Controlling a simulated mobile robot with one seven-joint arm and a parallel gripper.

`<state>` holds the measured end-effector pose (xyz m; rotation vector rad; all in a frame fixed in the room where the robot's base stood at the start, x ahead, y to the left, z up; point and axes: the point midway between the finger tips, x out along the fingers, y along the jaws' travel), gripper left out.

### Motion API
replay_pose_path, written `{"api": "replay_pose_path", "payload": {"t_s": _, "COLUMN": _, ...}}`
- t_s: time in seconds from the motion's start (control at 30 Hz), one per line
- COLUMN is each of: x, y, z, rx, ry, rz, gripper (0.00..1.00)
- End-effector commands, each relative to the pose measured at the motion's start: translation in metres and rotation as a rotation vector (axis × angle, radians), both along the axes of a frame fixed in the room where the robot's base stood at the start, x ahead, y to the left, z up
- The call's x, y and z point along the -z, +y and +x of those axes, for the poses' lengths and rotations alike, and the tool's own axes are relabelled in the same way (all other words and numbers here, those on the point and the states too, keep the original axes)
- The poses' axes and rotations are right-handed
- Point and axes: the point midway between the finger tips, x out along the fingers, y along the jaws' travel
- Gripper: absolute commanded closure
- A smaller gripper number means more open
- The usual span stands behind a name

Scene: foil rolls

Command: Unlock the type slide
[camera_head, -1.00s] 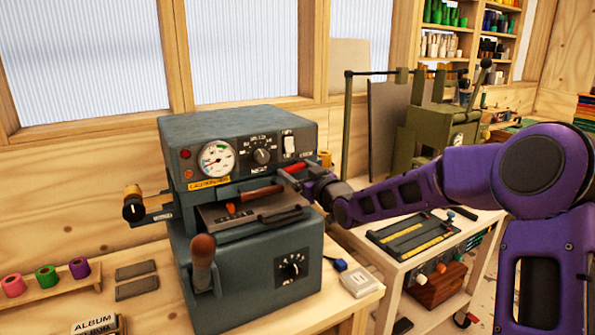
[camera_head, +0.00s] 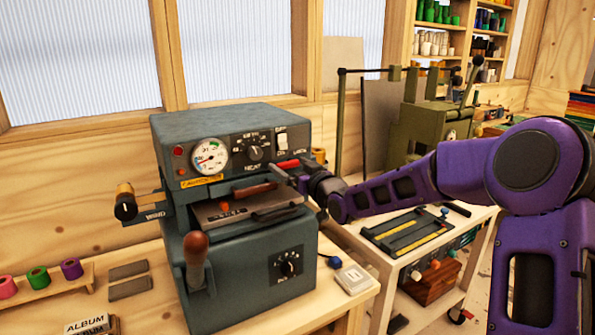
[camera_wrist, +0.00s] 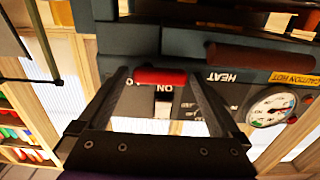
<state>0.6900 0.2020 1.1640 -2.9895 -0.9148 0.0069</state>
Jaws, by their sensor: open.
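The grey-green foil press stands on the bench at the left. Its type slide (camera_head: 225,210), a flat plate with small dark type and a dark front handle, sits in the press's opening. A red lever (camera_head: 288,163) projects at the upper right of the press front, beside the white switch. In the wrist view the red lever (camera_wrist: 160,77) lies crosswise between my fingers. My gripper (camera_head: 288,176) is open at the right front of the press, its fingers on either side of the lever in the wrist view (camera_wrist: 160,82). I cannot tell whether they touch it.
A dark red handle (camera_head: 252,190) lies above the slide. A brown-knobbed crank (camera_head: 196,250) stands at the press's front left and a winding knob (camera_head: 126,203) juts out left. A cart (camera_head: 380,262) with a dark rack stands at the right, under my arm.

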Motion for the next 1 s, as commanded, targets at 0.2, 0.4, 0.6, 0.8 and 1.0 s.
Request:
{"api": "replay_pose_path", "payload": {"t_s": 0.2, "x": 0.000, "y": -0.015, "z": -0.020, "rx": 0.002, "ry": -0.001, "rz": -0.003, "gripper": 0.00}}
{"api": "replay_pose_path", "payload": {"t_s": 0.4, "x": -0.001, "y": -0.042, "z": -0.059, "rx": 0.004, "ry": -0.001, "rz": -0.004, "gripper": 0.00}}
{"api": "replay_pose_path", "payload": {"t_s": 0.6, "x": -0.001, "y": -0.068, "z": -0.100, "rx": 0.003, "ry": 0.000, "rz": -0.005, "gripper": 0.00}}
{"api": "replay_pose_path", "payload": {"t_s": 0.8, "x": -0.001, "y": -0.089, "z": -0.129, "rx": 0.003, "ry": -0.001, "rz": -0.003, "gripper": 0.00}}
{"api": "replay_pose_path", "payload": {"t_s": 1.0, "x": 0.000, "y": -0.096, "z": -0.143, "rx": 0.000, "ry": 0.000, "rz": -0.001, "gripper": 0.00}}
